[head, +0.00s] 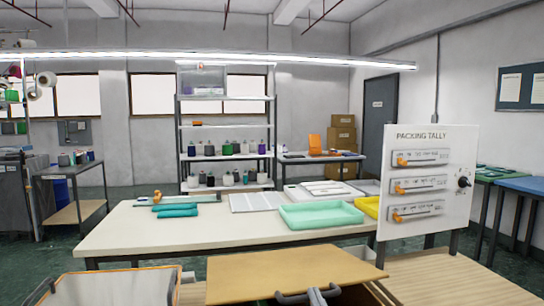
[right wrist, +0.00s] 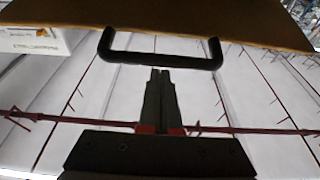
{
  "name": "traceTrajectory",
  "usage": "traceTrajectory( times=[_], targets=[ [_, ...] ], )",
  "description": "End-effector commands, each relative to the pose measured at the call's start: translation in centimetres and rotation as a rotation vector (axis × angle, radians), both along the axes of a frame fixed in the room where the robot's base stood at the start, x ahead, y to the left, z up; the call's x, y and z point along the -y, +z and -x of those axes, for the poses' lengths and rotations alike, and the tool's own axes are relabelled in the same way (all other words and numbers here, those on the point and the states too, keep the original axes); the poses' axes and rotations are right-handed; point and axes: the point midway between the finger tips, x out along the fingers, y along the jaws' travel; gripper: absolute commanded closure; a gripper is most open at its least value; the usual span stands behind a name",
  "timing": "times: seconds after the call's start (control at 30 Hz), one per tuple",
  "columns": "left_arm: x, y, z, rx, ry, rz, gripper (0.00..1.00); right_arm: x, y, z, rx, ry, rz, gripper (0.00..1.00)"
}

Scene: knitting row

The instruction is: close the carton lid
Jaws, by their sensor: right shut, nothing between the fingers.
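The carton lid is a flat brown panel (head: 285,272) at the bottom centre of the head view. It fills the top of the right wrist view (right wrist: 170,22). A dark U-shaped handle (right wrist: 160,60) is fixed to its edge; it also shows at the lid's near edge in the head view (head: 288,298). My right gripper (right wrist: 160,73) is shut and empty, its fingertips close to the middle of the handle bar. I cannot tell whether they touch it. The carton body is mostly hidden under the lid. My left gripper is in neither view.
A panel marked "PACKING TALLY" (head: 430,165) with orange sliders stands right of the lid. Behind is a cream table (head: 150,237) with a mint tray (head: 321,215) and teal rolls (head: 176,211). An orange-rimmed bin (head: 110,289) is at the lower left.

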Motion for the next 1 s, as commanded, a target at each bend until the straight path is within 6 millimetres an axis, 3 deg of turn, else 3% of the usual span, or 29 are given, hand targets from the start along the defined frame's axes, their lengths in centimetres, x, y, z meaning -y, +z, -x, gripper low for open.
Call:
traceTrajectory(
  times=[0.03, 0.1, 0.4, 0.63, 1.0],
  targets=[
    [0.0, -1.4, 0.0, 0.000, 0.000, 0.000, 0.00, 0.1, -2.7, 0.3, 0.020, -0.001, -0.008, 1.00],
    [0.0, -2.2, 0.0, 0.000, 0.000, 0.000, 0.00, 0.2, -4.5, 0.7, 0.060, -0.001, -0.021, 1.00],
    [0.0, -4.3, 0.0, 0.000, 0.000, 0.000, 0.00, 0.4, -9.7, 1.4, 0.123, 0.000, -0.039, 1.00],
    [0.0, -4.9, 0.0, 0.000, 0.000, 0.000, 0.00, 0.5, -11.2, 1.5, 0.128, 0.001, -0.040, 1.00],
    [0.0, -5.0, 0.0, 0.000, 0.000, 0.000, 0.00, 0.5, -11.9, 1.4, 0.117, 0.000, -0.038, 1.00]
  ],
)
